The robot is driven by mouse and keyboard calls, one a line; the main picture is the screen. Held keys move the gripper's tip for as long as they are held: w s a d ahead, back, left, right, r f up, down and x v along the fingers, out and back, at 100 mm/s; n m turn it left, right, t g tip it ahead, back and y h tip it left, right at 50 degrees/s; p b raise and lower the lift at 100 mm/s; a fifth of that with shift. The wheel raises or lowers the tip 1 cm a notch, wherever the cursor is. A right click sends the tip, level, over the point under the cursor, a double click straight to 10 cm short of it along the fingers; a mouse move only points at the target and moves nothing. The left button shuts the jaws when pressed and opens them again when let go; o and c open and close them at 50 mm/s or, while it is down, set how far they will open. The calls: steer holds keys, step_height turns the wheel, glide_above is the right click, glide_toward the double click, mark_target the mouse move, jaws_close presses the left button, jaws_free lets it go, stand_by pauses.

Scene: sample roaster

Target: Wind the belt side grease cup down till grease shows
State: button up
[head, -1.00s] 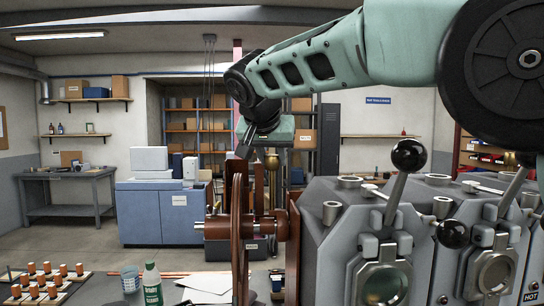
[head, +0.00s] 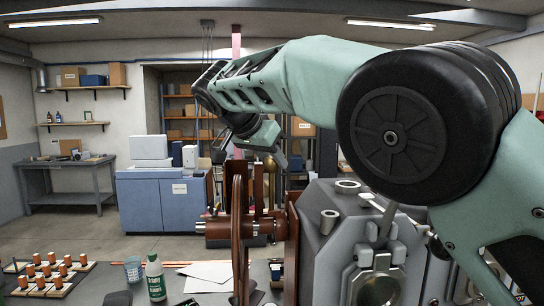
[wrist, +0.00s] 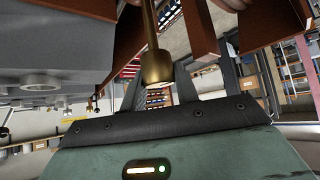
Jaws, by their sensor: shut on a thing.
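The brass grease cup (wrist: 156,66) hangs between the two dark fingers of my gripper (wrist: 156,84) in the wrist view. Its lower end is round and wider than the stem above. My gripper is shut on it. In the head view my gripper (head: 268,148) is tilted over the top of the red-brown belt wheel and bearing frame (head: 238,235), left of the grey roaster. No grease can be made out in either view.
The grey roaster body (head: 325,245) stands right of the wheel, partly behind my arm. A blue cabinet (head: 165,212) stands behind.

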steer(key=o, duration=1)
steer(key=shift+c, duration=0.2)
steer(key=p+v, duration=0.3)
steer(key=v, duration=1.4)
steer(key=shift+s+p, duration=0.2)
steer(key=shift+p, duration=0.15)
steer(key=shift+a, duration=0.1)
